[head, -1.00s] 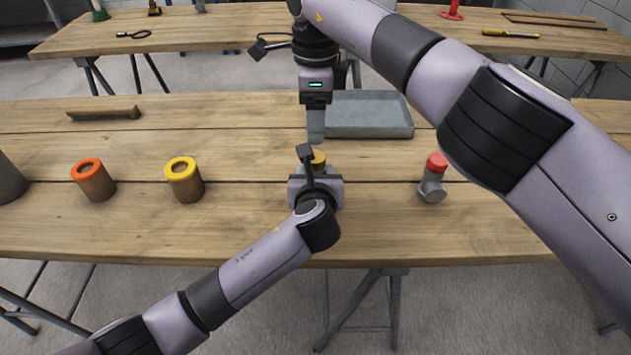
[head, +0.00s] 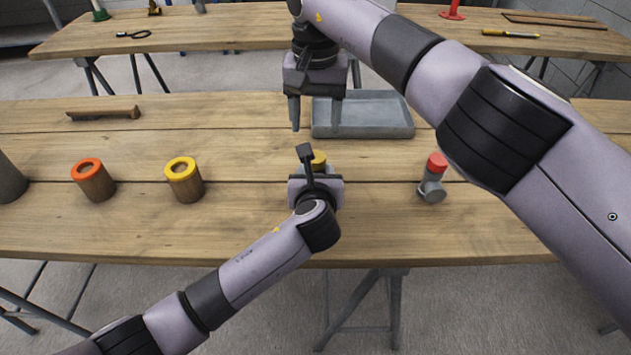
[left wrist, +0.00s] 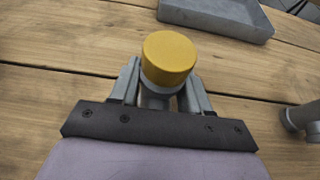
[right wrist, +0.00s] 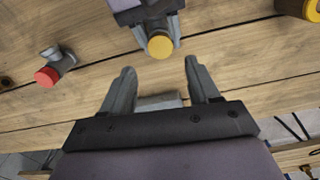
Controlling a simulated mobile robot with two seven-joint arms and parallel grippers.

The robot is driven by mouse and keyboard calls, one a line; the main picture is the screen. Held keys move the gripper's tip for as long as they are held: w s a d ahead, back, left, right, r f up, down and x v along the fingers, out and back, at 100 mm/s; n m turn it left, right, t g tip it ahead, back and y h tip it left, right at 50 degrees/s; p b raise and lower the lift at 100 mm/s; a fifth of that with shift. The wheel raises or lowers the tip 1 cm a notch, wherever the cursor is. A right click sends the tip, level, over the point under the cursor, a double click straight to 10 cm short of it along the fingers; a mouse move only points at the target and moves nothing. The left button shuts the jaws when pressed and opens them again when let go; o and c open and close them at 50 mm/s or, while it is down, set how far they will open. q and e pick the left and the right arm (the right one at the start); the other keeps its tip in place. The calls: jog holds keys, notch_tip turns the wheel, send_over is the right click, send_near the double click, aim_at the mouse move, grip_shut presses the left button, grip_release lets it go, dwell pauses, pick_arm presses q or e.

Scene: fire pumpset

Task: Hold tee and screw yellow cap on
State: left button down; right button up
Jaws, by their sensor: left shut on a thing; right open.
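A yellow cap (head: 319,158) sits on top of a grey tee, and both also show in the left wrist view, the cap (left wrist: 169,57) above the tee (left wrist: 156,99). My left gripper (left wrist: 158,88) is shut on the tee, with a finger on each side below the cap. In the head view my left wrist hides most of the tee. My right gripper (head: 315,127) is open and empty, above and apart from the cap. The right wrist view shows the cap (right wrist: 160,45) beyond my open fingers (right wrist: 159,72). How tightly the cap sits cannot be told.
A grey tray (head: 365,128) lies behind the tee. A red-capped grey fitting (head: 434,178) stands to the right. A yellow-rimmed cylinder (head: 184,181) and an orange-rimmed one (head: 92,180) stand left. A brown bar (head: 103,114) lies at the back left. Bare tabletop lies between them.

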aim_at(315, 153)
jog(key=shift+n, duration=0.5)
jog(key=shift+f, duration=4)
